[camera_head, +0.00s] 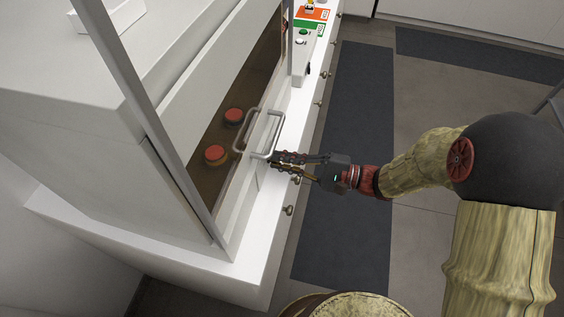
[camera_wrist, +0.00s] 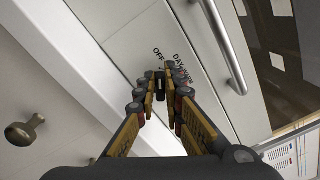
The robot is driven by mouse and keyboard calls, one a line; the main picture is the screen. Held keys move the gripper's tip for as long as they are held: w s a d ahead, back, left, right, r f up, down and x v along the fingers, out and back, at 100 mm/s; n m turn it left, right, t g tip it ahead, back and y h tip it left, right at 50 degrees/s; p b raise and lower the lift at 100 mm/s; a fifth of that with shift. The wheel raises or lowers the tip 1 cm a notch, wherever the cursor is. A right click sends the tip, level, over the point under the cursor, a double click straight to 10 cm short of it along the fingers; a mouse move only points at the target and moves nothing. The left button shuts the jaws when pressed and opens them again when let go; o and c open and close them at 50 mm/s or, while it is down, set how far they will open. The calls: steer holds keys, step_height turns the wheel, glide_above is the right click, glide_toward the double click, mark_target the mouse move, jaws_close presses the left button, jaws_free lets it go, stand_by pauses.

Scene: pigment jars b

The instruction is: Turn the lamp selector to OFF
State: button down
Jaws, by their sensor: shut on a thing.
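The lamp selector (camera_wrist: 160,88) is a small dark knob on a white panel in the wrist view. The printed label OFF (camera_wrist: 159,58) is beyond it, with DAY (camera_wrist: 180,60) to the right and another label partly covered by a finger. My gripper (camera_wrist: 160,82) has its fingertips on both sides of the selector, shut on it. The direction the selector points is too small to tell. In the head view my gripper (camera_head: 275,158) reaches the cabinet front just below the bar handle; its fingers hide the selector there.
A metal bar handle (camera_head: 262,133) stands out close to my fingertips and also shows in the wrist view (camera_wrist: 228,50). Red-lidded jars (camera_head: 215,155) stand behind the glass. Drawer knobs (camera_head: 288,210) line the lower front.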

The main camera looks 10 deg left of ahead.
steer(key=shift+f, duration=0.1)
stand_by(0.4)
steer(key=c, duration=1.9)
jaws_free()
steer(key=shift+d, duration=0.1)
steer(key=s+d, duration=0.1)
steer(key=d, duration=1)
steer(key=shift+d, duration=0.4)
